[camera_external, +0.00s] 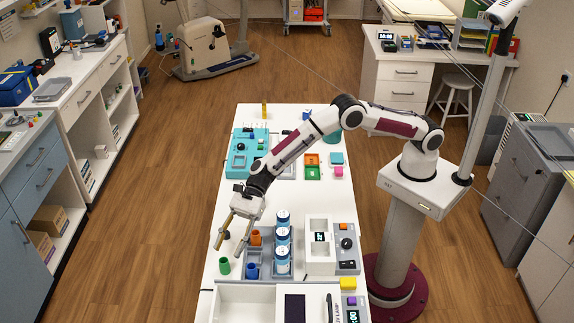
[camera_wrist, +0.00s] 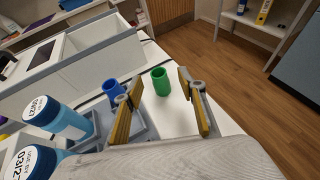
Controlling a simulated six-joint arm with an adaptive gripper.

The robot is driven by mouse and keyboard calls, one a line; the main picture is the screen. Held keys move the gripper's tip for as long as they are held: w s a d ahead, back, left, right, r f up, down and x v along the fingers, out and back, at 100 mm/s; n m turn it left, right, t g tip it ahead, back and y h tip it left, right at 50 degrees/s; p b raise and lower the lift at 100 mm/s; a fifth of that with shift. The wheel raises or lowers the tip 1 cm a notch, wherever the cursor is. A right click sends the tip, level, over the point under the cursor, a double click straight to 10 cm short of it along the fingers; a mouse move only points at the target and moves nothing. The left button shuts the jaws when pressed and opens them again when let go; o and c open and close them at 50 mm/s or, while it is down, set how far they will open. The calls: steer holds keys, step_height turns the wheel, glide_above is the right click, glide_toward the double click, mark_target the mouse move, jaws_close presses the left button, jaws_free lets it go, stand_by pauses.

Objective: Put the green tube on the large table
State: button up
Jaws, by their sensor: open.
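The green tube (camera_external: 224,266) stands upright on the white large table (camera_external: 231,179), near its left edge. In the wrist view the green tube (camera_wrist: 161,82) shows beyond and between the two fingers, apart from them. My gripper (camera_external: 231,240) is open and empty, above the table and close to the tube. It also shows in the wrist view (camera_wrist: 160,103) with its yellow-brown fingers spread wide. A blue tube (camera_external: 251,270) and an orange tube (camera_external: 256,237) stand in a grey rack (camera_external: 266,262) to the right of the green tube.
Blue-and-white canisters (camera_external: 283,236) stand in the rack. A white box device (camera_external: 320,232) is to their right, and a white open bin (camera_external: 245,303) is at the near end. A teal panel (camera_external: 240,160) lies farther back.

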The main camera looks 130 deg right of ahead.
mark_target(224, 260)
steer(key=shift+x, duration=2.6)
steer(key=shift+s+a, duration=0.15)
steer(key=c, duration=1.1)
steer(key=shift+r, duration=0.1)
step_height(224, 260, up, 10)
